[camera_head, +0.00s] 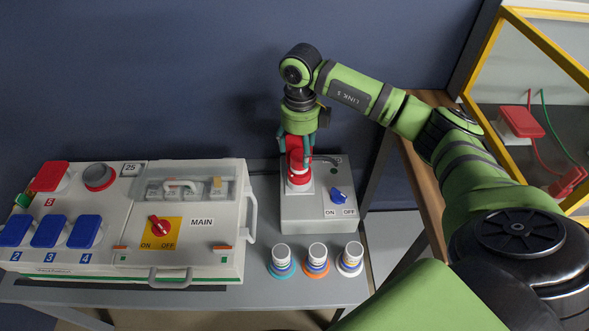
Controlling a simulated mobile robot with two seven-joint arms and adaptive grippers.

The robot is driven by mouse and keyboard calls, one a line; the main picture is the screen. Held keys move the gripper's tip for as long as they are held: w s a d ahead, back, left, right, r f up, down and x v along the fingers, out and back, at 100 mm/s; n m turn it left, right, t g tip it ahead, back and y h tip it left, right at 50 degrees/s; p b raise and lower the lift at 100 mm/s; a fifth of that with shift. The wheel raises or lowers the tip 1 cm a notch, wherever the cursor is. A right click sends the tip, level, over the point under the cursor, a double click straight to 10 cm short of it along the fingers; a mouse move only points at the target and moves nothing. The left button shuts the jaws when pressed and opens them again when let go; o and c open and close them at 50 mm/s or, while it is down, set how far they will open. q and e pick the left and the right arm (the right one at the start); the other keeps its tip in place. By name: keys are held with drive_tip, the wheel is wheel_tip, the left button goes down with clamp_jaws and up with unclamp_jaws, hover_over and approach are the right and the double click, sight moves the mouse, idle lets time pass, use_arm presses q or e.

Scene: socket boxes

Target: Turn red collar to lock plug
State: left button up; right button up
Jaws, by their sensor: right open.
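My right gripper (298,150) points down over the small grey socket box, with its open fingers on either side of the upper part of a red plug (294,145). I cannot tell whether the fingers touch it. The red collar (299,180) sits below the fingertips, at the plug's base on the small grey socket box (318,211). The plug looks upright in its socket. The gripper hides part of the plug's top. The box has a blue switch (338,194) marked ON and OFF. My left gripper is not in view.
A large grey MAIN box (200,262) with blue and red socket covers and a red knob (159,225) stands left. A yellow-framed case (545,45) is at right.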

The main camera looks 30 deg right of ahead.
sight(300, 167)
drive_tip(key=shift+s+f, duration=0.3)
drive_tip(key=shift+w+a+f, duration=0.1)
drive_tip(key=shift+f, duration=1.45)
drive_tip(key=shift+w+f, duration=0.1)
drive_tip(key=shift+f, duration=1.45)
drive_tip(key=c, duration=0.9)
